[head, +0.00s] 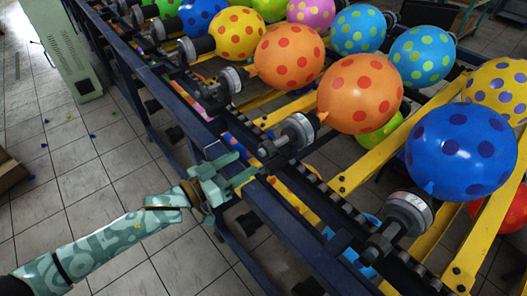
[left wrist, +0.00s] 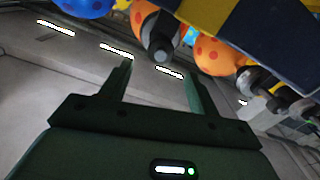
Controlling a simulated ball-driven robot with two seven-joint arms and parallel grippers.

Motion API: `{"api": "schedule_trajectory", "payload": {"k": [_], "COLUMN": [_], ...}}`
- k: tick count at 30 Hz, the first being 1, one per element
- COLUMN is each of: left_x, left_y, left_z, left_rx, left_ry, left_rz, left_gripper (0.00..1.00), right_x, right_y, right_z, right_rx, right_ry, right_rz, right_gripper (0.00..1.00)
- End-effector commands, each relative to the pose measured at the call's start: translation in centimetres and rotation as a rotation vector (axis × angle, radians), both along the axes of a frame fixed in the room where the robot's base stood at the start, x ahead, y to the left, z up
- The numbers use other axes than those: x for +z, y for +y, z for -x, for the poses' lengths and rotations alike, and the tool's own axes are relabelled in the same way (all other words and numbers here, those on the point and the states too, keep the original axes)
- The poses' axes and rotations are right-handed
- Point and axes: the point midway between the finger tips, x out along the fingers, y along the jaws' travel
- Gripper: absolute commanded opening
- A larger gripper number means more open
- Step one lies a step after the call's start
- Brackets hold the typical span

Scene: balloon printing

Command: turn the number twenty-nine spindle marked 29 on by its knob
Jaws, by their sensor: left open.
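A row of dark spindles with pale collars runs along the rack. The middle one (head: 291,136) carries an orange balloon with red dots (head: 360,92), and its dark knob end faces my left gripper. No number is readable, so I cannot tell which spindle is 29. My left gripper (head: 247,163) is open and empty, just short of that knob at the rack's side. In the left wrist view a round knob end (left wrist: 162,52) shows beyond and between the two spread fingers (left wrist: 155,84), apart from them. My right gripper is not in view.
Neighbouring spindles stand close: one above (head: 225,85), and one below right (head: 400,220) with a blue balloon (head: 460,152). The rack's blue side rail (head: 265,215) runs beneath my gripper. Tiled floor (head: 110,160) is open at left, with a pale cabinet (head: 65,45) beyond.

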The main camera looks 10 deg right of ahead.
Motion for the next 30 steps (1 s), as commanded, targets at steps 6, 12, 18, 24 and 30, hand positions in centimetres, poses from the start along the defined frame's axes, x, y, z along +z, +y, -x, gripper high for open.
{"api": "schedule_trajectory", "payload": {"k": [6,12,18,24,30], "left_x": [-0.3,-0.2,-0.1,-0.1,-0.1], "left_y": [-4.3,-6.3,-6.8,-6.7,-6.7], "left_z": [-2.8,-4.2,-4.5,-4.5,-4.5], "left_rx": [0.0,0.001,0.001,0.001,0.001], "left_ry": [0.0,0.001,0.0,0.0,0.0], "left_rz": [0.0,-0.001,-0.002,-0.002,-0.002], "left_gripper": [0.61,0.61,0.61,0.5,0.16], "right_x": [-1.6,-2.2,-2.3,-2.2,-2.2], "right_y": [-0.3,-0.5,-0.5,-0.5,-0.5], "right_z": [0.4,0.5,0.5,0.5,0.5], "right_rx": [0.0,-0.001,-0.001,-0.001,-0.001], "right_ry": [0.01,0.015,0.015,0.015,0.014], "right_rz": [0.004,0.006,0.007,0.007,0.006], "right_gripper": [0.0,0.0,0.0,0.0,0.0]}}
